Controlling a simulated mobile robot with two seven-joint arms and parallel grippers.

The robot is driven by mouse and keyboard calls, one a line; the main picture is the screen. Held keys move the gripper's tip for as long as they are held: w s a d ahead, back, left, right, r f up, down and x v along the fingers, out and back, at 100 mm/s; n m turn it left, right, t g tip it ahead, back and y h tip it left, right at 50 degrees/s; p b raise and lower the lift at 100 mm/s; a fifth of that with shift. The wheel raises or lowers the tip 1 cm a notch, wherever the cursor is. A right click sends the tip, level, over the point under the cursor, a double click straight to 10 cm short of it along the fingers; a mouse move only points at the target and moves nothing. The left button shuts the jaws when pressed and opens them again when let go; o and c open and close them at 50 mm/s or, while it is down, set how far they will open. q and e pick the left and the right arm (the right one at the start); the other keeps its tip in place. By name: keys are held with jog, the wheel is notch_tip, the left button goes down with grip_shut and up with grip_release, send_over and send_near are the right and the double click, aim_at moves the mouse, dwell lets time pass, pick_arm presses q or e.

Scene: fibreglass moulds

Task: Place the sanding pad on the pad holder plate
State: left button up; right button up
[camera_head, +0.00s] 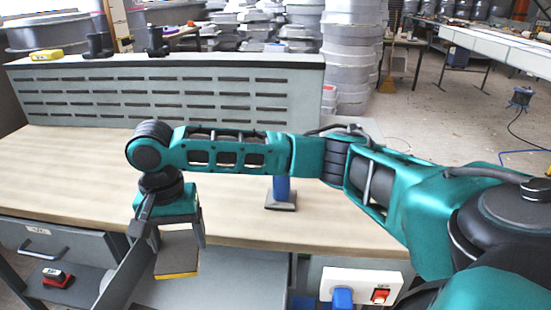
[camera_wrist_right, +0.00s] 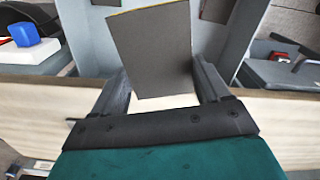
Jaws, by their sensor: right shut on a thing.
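My right gripper (camera_head: 172,240) hangs over the front edge of the wooden workbench, pointing down. It is shut on the sanding pad (camera_head: 177,262), a flat grey-brown piece with a yellow edge. In the right wrist view the pad (camera_wrist_right: 155,45) shows its broad grey face between the two fingers, sticking out past them. A dark square plate (camera_wrist_right: 218,9) lies on a grey panel at the top of that view, apart from the pad; I cannot tell if it is the pad holder plate. My left gripper is not in view.
A blue tool with a grey base (camera_head: 281,202) stands on the workbench (camera_head: 335,225), partly behind my right arm. A red and black item (camera_head: 57,278) lies lower left. A white switch box (camera_head: 362,284) with a blue plug is at the bench front. A slotted grey panel (camera_head: 170,90) closes the back.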

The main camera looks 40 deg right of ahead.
jog(key=w+d+r+n+p, duration=0.1)
jog(key=w+d+r+n, duration=0.1)
jog(key=d+r+n, duration=0.35)
jog(key=w+d+r+n, duration=0.2)
jog(key=d+r, duration=0.6)
jog(key=r, duration=0.1)
jog(key=s+d+r+n+p, duration=0.25)
jog(key=d+r+n, duration=0.55)
jog(key=d+r, duration=0.6)
jog(key=shift+m, duration=0.25)
jog(key=f, duration=0.6)
jog(key=a+f, duration=0.1)
jog(key=f, duration=1.2)
jog(key=shift+s+a+f+b, duration=0.1)
jog(key=shift+s+a+b, duration=0.1)
jog(key=shift+s+b, duration=0.15)
jog(key=shift+f, duration=0.2)
jog(key=o, duration=1)
jog(key=shift+r, duration=0.1)
